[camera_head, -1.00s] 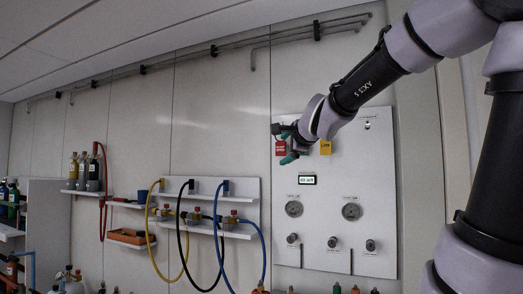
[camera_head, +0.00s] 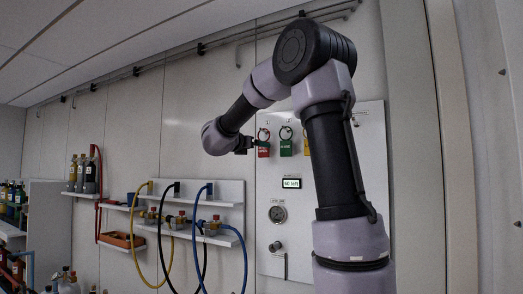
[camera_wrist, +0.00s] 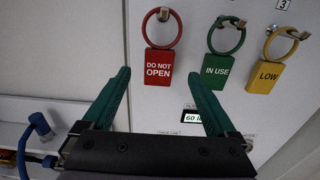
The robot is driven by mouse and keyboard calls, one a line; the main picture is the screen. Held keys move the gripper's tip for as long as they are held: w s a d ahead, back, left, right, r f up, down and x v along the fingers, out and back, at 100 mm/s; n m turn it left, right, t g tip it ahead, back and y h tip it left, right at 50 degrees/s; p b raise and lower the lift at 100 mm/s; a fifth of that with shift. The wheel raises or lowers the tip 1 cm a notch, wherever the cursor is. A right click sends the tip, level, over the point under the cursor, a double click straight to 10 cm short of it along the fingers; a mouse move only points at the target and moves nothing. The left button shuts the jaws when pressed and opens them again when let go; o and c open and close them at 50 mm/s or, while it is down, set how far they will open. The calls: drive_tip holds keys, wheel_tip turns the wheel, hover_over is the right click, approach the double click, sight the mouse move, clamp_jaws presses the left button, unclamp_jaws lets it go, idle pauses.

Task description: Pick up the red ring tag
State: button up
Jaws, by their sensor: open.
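The red ring tag (camera_wrist: 158,66), lettered "DO NOT OPEN", hangs by its red ring from a hook on the white panel; in the head view the red tag (camera_head: 263,150) is at the panel's upper left. My gripper (camera_wrist: 161,92) is open, its two green fingers spread apart and pointing up toward the panel. In the wrist view the red tag shows between and beyond the fingertips, with nothing held. In the head view my gripper is seen just left of the red tag, its fingers mostly hidden.
A green "IN USE" tag (camera_wrist: 217,70) and a yellow "LOW" tag (camera_wrist: 265,76) hang to the right of the red one. Shelves with hoses (camera_head: 217,235) stand left of the panel.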

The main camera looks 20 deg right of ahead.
drive_tip(key=x, duration=0.6)
drive_tip(key=shift+w+d, duration=0.25)
drive_tip(key=shift+d, duration=0.05)
drive_tip(key=shift+c, duration=0.3)
drive_tip(key=c, duration=1.4)
drive_tip(key=shift+o, duration=0.2)
drive_tip(key=shift+r, duration=0.1)
